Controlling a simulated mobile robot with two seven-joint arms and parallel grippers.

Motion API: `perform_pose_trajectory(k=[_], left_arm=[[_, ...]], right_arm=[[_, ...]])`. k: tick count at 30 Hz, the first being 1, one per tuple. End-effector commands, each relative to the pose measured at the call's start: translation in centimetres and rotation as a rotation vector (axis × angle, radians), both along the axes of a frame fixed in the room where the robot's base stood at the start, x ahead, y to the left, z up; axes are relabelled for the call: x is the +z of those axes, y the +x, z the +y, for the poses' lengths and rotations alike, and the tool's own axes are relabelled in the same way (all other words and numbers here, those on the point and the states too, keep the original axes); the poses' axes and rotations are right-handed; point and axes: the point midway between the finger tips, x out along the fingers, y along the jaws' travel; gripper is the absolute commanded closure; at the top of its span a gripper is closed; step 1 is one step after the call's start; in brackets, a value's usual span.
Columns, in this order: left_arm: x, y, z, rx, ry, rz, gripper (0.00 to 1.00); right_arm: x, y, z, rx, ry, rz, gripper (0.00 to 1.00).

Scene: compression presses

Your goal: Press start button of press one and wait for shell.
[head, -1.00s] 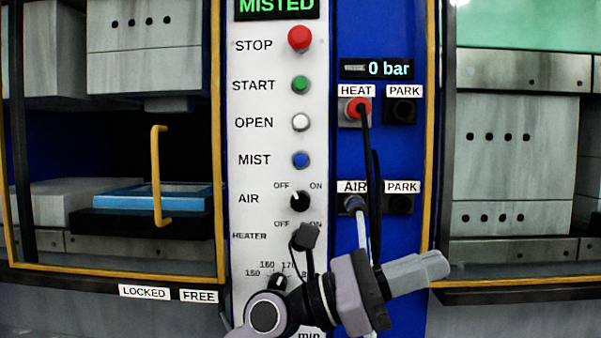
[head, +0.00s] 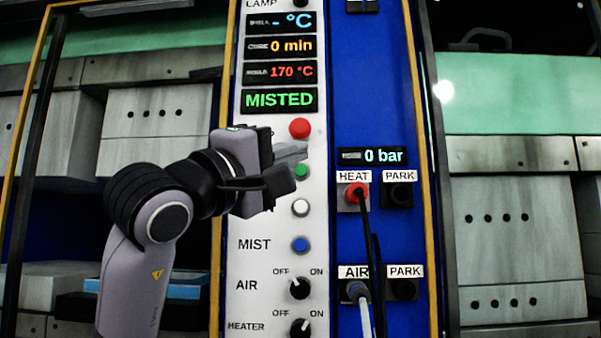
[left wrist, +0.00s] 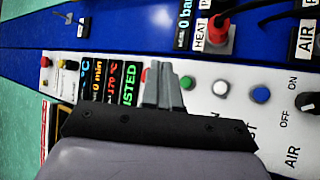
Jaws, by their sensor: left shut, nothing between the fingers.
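The white control panel (head: 268,215) of the press stands in front of me. In the left wrist view the closed fingers (left wrist: 165,82) lie beside the green button (left wrist: 187,83). I cannot tell whether they touch it. The panel display (head: 279,100) reads MISTED, with 0 min and 170 °C above. My right gripper is not in view.
Below are a white button (head: 300,207), a blue button (head: 300,244), and AIR (head: 300,288) and HEATER knobs. To the right, a red plug (head: 355,192) sits in HEAT and a cable hangs from AIR. Yellow-framed press doors flank the panel.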

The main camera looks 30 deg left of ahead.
Motion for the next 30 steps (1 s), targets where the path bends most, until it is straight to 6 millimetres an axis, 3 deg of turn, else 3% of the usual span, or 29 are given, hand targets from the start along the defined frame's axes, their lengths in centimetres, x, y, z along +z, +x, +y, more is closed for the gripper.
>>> perform_pose_trajectory(k=[11, 24, 30], left_arm=[[0.0, 0.8, 0.4, -0.005, -0.005, 0.004, 1.0], [0.1, 5.8, 3.5, -0.003, -0.004, 0.005, 1.0], [0.0, 7.2, 4.3, -0.005, -0.003, 0.005, 1.0]], right_arm=[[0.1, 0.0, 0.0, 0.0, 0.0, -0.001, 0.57], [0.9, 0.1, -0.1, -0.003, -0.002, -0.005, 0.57], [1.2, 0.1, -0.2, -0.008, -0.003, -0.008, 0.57]])
